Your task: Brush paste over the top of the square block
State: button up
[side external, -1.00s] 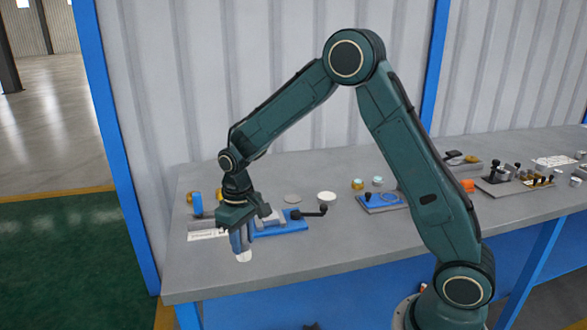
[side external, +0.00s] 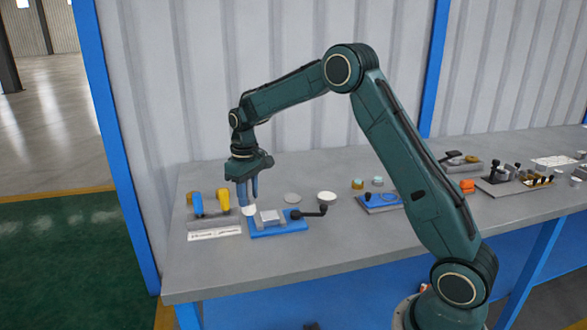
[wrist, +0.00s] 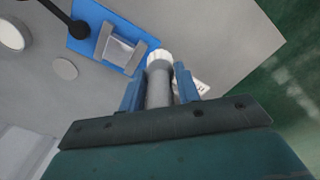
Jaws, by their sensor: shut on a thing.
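My gripper (side external: 249,199) is shut on a brush. The brush's grey handle (wrist: 158,90) stands between the two blue fingers in the wrist view, and its white bristles (wrist: 159,57) point away from the palm. In the side external view the white bristle end (side external: 249,210) hangs down just left of the square block (side external: 270,216). The block is light grey, sits between the jaws of a blue vise (side external: 291,229), and also shows in the wrist view (wrist: 119,50). Any gap between bristles and vise cannot be judged. A white round dish (side external: 327,197) stands behind and right; its contents are unclear.
A black crank handle (side external: 312,213) sticks out right of the vise. A flat grey disc (side external: 292,198) lies behind it. At left, a holder (side external: 214,222) carries blue and yellow-handled tools, with a white label strip (side external: 214,234) in front. The front of the bench is clear.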

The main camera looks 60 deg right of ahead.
jog(key=w+d+r, duration=0.1)
jog(key=d+r, duration=0.1)
jog(key=d, duration=0.4)
jog(key=shift+w+r, duration=0.15)
jog(key=shift+r, duration=0.15)
jog(key=shift+f, duration=0.1)
jog(key=shift+f, duration=3.6)
jog(key=shift+d+f, duration=0.15)
jog(key=shift+f, duration=0.15)
jog(key=shift+s+d, duration=2.1)
jog(key=shift+s, duration=0.15)
jog(key=shift+w+a, duration=2.3)
notch_tip(320, 180, up, 8)
jog(key=shift+d, duration=0.15)
